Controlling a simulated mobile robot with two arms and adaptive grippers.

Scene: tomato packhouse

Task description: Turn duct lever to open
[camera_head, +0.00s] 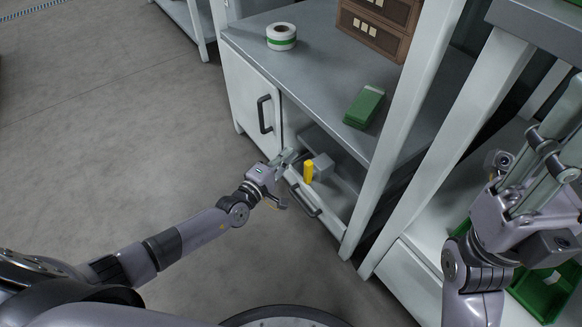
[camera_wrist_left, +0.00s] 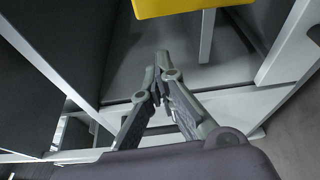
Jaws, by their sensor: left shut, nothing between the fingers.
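A yellow upright lever handle (camera_head: 309,172) stands beside a small grey box (camera_head: 323,165) in the open lower part of the grey cabinet. A yellow piece (camera_wrist_left: 178,6), likely the same lever, shows at the top edge of the left wrist view. My left gripper (camera_head: 286,158) is shut and empty, just left of the lever and apart from it in the head view. Its closed fingers also show in the left wrist view (camera_wrist_left: 160,68). My right gripper (camera_head: 562,125) is at the right edge, far from the lever; its fingertips are cut off.
A cabinet door with a dark handle (camera_head: 264,114) is left of the opening, and another dark handle (camera_head: 304,200) is below. The countertop (camera_head: 320,75) above holds a tape roll (camera_head: 281,37), a green box (camera_head: 364,107) and a brown crate (camera_head: 376,25). Pale posts (camera_head: 392,140) stand to the right.

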